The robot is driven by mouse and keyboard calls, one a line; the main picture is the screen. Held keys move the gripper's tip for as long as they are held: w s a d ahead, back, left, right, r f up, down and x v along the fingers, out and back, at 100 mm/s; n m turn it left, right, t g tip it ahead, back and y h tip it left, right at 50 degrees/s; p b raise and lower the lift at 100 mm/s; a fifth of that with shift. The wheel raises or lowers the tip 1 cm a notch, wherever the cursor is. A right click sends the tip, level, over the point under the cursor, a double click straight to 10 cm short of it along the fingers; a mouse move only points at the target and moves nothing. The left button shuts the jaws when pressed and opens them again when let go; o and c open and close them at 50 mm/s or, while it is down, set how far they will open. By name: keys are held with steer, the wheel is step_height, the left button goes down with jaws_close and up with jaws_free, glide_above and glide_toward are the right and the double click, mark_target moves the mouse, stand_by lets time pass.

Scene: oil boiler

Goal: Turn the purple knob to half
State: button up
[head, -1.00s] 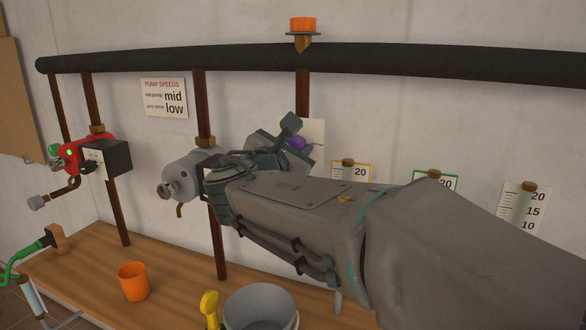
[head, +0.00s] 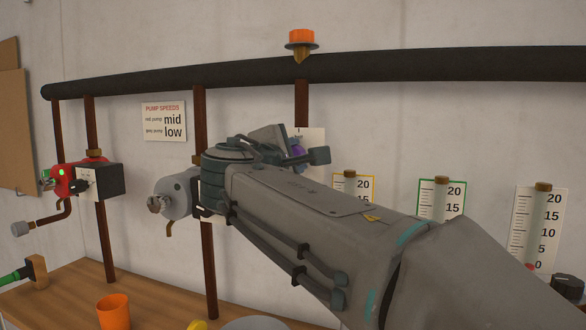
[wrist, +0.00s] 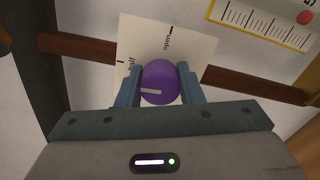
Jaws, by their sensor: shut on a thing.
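The purple knob (wrist: 160,82) sits in front of a white card marked "half" and "open" in the wrist view. A light pointer line on the knob points left, a little below the "half" mark as seen there. My gripper (wrist: 159,86) is shut on the knob, one finger on each side. In the head view the knob (head: 297,150) is mostly hidden behind my gripper, and the card (head: 312,140) shows only in part.
A dark pipe (head: 400,65) runs above, with an orange-capped valve (head: 301,40). A grey pump (head: 173,195) and a red pump (head: 75,178) are at left. Gauges (head: 441,200) hang at right. An orange cup (head: 114,311) stands on the wooden table (head: 65,290).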

steer(key=shift+m, duration=0.4)
steer(key=o, duration=1)
steer(key=shift+c, duration=0.2)
steer(key=shift+a, duration=0.1)
steer(key=v, duration=1.3)
steer(key=shift+s, duration=0.4)
